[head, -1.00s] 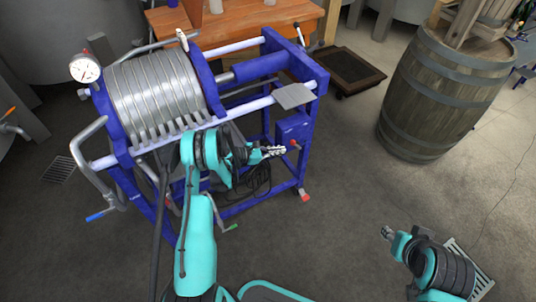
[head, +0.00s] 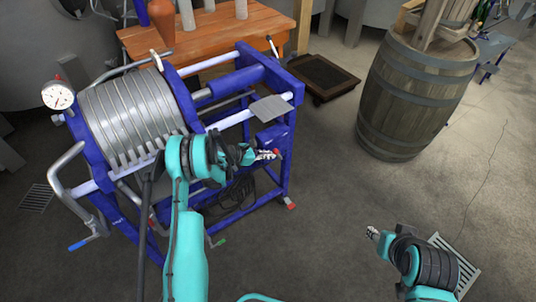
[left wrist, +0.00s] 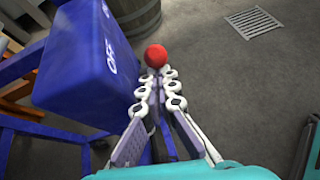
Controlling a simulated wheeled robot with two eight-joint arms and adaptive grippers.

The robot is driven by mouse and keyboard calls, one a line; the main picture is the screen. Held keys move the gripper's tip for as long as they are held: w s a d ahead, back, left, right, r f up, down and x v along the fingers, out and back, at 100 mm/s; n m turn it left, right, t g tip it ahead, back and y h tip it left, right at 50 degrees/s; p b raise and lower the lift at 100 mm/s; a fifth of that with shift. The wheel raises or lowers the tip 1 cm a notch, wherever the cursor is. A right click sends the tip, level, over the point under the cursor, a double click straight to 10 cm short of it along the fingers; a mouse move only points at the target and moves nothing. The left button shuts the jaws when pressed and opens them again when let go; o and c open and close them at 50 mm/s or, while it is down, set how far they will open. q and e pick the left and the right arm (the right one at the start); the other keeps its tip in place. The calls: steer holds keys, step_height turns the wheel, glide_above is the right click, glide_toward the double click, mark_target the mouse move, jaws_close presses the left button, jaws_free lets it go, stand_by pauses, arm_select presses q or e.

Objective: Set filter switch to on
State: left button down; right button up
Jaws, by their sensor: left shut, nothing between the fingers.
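The filter (head: 130,110) is a blue-framed machine with a stack of grey plates. Its blue switch box (head: 270,136) is on the near right side and fills the upper left of the left wrist view (left wrist: 85,62), where white lettering that looks like OFF shows on one face. The switch has a red ball knob (left wrist: 156,56), which also shows in the head view (head: 277,151). My left gripper (left wrist: 160,76) is shut and empty, its fingertips right at the knob; I cannot tell if they touch it. My right gripper (head: 373,232) is low at the right, far from the filter; its jaws are too small to read.
A wooden barrel (head: 418,95) stands at the upper right. A wooden table (head: 215,35) with bottles is behind the filter. A dark framed tray (head: 322,76) lies on the floor between them. Floor right of the filter is free, with a drain grate (head: 455,262).

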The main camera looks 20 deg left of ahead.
arm_select(q)
steer(key=shift+w+d+r+g+y, duration=0.2)
steer(key=shift+w+r+g+y, duration=0.15)
steer(key=shift+g+y, duration=0.3)
arm_select(e)
steer(key=shift+r, duration=0.65)
arm_select(q)
steer(key=shift+s, duration=0.1)
arm_select(e)
steer(key=shift+f, duration=0.1)
